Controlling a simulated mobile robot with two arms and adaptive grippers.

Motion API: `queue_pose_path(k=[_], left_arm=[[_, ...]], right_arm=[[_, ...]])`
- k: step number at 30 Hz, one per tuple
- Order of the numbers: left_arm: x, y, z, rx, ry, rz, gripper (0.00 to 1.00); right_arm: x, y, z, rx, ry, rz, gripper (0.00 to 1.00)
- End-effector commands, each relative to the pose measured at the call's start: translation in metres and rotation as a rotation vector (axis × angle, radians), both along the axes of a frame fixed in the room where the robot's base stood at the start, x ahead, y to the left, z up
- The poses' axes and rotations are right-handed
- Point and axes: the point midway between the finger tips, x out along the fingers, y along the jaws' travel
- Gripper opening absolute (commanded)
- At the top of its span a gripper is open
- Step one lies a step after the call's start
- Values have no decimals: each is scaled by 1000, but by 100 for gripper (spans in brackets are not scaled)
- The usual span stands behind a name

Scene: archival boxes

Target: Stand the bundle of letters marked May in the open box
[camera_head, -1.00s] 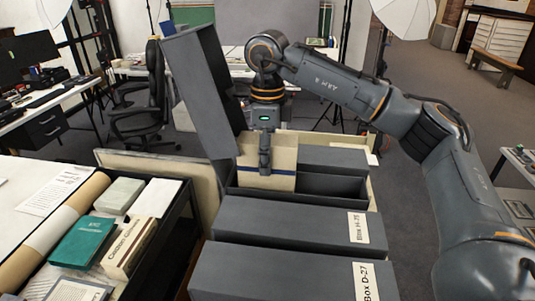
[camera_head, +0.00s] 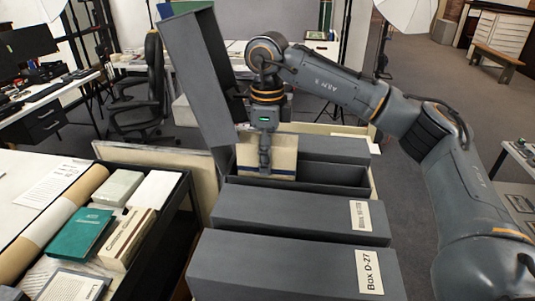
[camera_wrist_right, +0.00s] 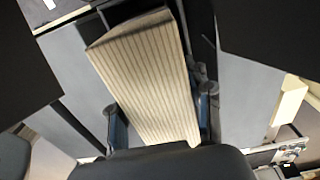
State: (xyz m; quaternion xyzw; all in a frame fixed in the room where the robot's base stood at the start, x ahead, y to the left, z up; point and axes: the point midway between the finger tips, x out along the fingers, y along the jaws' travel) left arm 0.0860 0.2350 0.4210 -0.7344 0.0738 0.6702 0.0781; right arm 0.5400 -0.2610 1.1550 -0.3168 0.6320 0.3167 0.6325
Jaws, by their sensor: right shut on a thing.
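The bundle of letters (camera_head: 252,155) is cream with a dark blue band low on its near face. It is upright at the left end of the open dark grey box (camera_head: 345,190), whose tall lid (camera_head: 195,80) stands raised at the left. Its lower edge seems hidden by the box's near wall. My right gripper (camera_head: 265,160) comes down from above and is shut on the bundle. In the right wrist view, the bundle's striped paper edges (camera_wrist_right: 145,75) lie between the fingers of the gripper (camera_wrist_right: 160,115). No May mark can be read. My left gripper is out of view.
The open box's right part is empty. A closed grey box (camera_head: 335,149) lies behind it; two labelled closed boxes, the nearer marked Box D-27 (camera_head: 290,268), lie in front.

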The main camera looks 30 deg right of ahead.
Motion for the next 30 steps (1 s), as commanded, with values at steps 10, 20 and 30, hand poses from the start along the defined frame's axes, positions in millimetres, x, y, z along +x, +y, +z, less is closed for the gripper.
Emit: queue_pose_path(k=[10,20,30], left_arm=[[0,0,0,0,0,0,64],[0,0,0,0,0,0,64],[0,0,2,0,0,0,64]], right_arm=[[0,0,1,1,-2,0,77],[0,0,0,0,1,0,77],[0,0,2,0,0,0,77]])
